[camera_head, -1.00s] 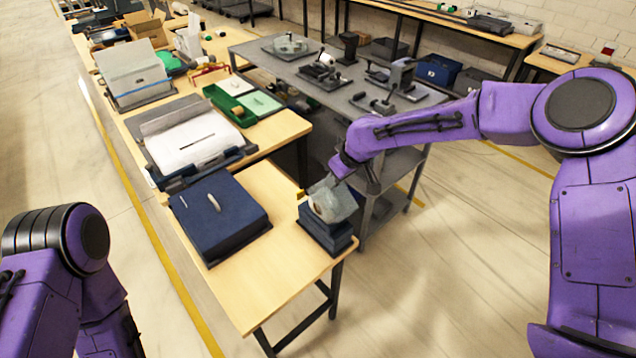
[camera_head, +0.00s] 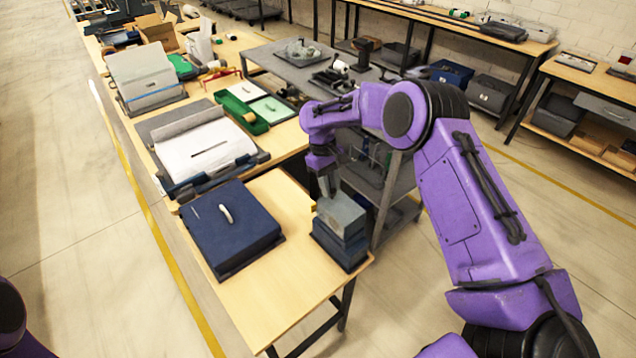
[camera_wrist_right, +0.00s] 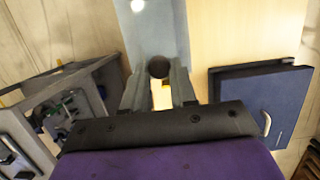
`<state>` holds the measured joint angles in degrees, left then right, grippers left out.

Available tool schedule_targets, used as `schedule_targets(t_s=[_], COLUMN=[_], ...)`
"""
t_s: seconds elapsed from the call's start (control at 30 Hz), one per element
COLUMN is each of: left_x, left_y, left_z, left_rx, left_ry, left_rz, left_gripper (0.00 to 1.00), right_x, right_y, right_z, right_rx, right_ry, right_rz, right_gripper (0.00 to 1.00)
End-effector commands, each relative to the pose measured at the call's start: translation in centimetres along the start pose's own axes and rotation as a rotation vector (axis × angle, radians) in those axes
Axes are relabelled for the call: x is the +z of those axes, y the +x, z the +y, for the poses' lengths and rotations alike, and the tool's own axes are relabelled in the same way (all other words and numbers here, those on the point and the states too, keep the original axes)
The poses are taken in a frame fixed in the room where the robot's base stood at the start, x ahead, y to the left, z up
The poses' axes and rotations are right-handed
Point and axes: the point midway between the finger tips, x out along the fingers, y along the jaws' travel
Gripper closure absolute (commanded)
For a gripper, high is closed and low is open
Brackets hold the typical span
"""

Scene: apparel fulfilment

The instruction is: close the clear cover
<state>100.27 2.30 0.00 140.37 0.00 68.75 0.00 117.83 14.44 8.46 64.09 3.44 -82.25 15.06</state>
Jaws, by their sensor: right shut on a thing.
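In the right wrist view the cover (camera_wrist_right: 150,25) shows as a pale bluish panel beyond the fingers. My right gripper (camera_head: 326,187) is at the cover's left edge, pointing down. In the wrist view, my right gripper (camera_wrist_right: 158,85) is shut on a dark round knob (camera_wrist_right: 158,67). My left gripper is out of view.
A dark blue case (camera_head: 232,228) with a pale handle lies left of the box. A tray with a white garment (camera_head: 203,150) is behind it. A grey metal cart (camera_head: 398,200) stands close on the right. The front of the wooden table (camera_head: 265,305) is bare.

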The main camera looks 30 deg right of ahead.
Motion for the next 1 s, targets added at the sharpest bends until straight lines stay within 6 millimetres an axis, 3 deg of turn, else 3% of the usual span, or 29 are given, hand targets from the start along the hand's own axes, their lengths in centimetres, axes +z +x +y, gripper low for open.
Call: schedule_targets(t_s=[0.5,0.53,0.6,0.87,1.0], left_x=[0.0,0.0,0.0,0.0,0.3], left_y=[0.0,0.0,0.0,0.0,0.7], left_z=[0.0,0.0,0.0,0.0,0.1], left_rx=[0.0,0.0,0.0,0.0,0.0], left_ry=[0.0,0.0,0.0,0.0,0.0], left_rz=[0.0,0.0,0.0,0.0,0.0], left_gripper=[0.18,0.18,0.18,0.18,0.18], right_x=[0.7,0.7,0.6,0.5,0.3], right_y=[0.8,0.8,0.8,0.5,-0.7], right_z=[0.6,0.6,0.6,0.6,0.7], right_rx=[-0.01,-0.01,-0.009,-0.006,-0.004], right_ry=[0.013,0.013,0.012,0.012,0.012], right_rz=[-0.029,-0.029,-0.029,-0.023,-0.02], right_gripper=[1.0,0.67,0.49,0.49,0.49])
